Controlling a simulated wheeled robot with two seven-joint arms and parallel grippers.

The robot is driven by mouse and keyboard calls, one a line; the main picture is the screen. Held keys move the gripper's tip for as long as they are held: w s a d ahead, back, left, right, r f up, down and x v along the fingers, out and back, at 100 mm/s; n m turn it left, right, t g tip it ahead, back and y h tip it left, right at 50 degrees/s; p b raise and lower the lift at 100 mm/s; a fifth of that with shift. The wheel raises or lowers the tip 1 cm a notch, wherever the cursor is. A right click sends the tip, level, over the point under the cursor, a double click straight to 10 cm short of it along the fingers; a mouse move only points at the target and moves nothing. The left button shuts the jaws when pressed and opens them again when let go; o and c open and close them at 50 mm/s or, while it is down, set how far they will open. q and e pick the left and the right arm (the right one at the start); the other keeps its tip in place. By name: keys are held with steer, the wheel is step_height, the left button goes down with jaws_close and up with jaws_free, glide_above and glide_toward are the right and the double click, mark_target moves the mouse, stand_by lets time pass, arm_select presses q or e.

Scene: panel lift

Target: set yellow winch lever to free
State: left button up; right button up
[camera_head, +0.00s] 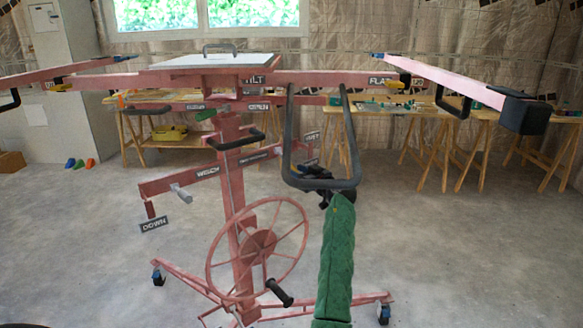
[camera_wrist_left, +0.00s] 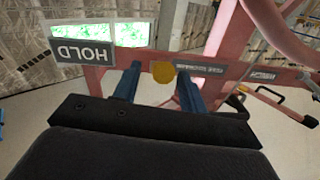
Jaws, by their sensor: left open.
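A HOLD sign (camera_wrist_left: 82,52) appears upside down on the left, and a smaller label (camera_wrist_left: 205,70) is on the red bar beside the knob. In the head view my left gripper (camera_head: 325,194) is a dark shape in front of the lift's right side; the knob cannot be made out there. My right gripper is not in view.
The red panel lift (camera_head: 241,200) has a large spoked wheel (camera_head: 258,245) low in front. A dark U-shaped bar (camera_head: 288,140) hangs close to my gripper. A WINCH sign (camera_head: 208,172) and a DOWN sign (camera_head: 154,224) are on the left. Trestle tables (camera_head: 440,110) stand behind; the floor around is mostly clear.

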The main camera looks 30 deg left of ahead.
arm_select(q)
steer(key=shift+p+x, duration=0.3)
steer(key=shift+x, duration=1.3)
jaws_close()
